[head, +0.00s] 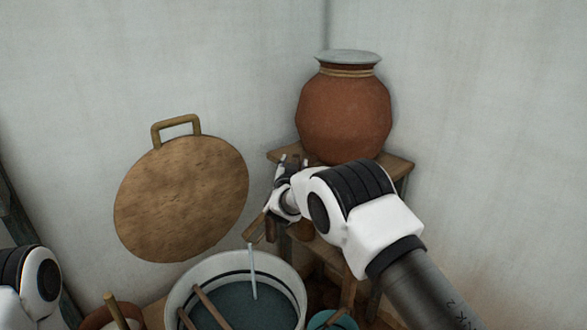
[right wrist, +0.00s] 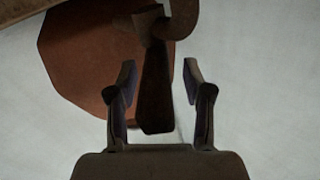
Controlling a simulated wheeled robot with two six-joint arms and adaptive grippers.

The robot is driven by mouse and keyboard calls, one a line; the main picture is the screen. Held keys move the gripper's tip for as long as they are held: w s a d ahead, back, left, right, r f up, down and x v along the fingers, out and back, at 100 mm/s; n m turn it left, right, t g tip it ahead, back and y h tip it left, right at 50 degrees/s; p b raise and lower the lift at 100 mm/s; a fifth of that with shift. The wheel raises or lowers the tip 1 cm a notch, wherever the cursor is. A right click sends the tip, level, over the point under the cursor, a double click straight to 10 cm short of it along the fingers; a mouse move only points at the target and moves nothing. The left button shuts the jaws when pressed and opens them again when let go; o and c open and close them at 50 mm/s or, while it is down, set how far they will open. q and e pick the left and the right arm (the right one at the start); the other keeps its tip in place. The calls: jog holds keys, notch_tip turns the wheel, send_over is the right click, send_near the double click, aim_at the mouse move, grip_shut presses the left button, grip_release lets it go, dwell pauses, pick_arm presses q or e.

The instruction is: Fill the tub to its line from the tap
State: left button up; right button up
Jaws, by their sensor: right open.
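The pale tub (head: 176,297) stands at the bottom of the head view, cut off by the frame edge. It holds grey-blue water (head: 240,306), whose surface looks a little below a dark line (head: 230,274) around the inner wall. A thin stream of water (head: 253,272) falls into it from a brown spout (head: 254,231). My right gripper (head: 291,166) is open by the tap, below the clay pot (head: 345,112). In the right wrist view, the dark tap handle (right wrist: 156,95) lies between the open fingers (right wrist: 158,75), with gaps on both sides. My left gripper is out of view.
The pot, with a grey lid (head: 348,57), stands on a wooden stand (head: 398,163) in the corner. A round tan board (head: 182,198) is against the left wall. Sticks (head: 212,306) lean in the tub. A teal vessel (head: 325,319) is to its right.

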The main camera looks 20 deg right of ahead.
notch_tip(320, 180, up, 9)
jog(key=shift+f, duration=0.1)
dwell(7.5)
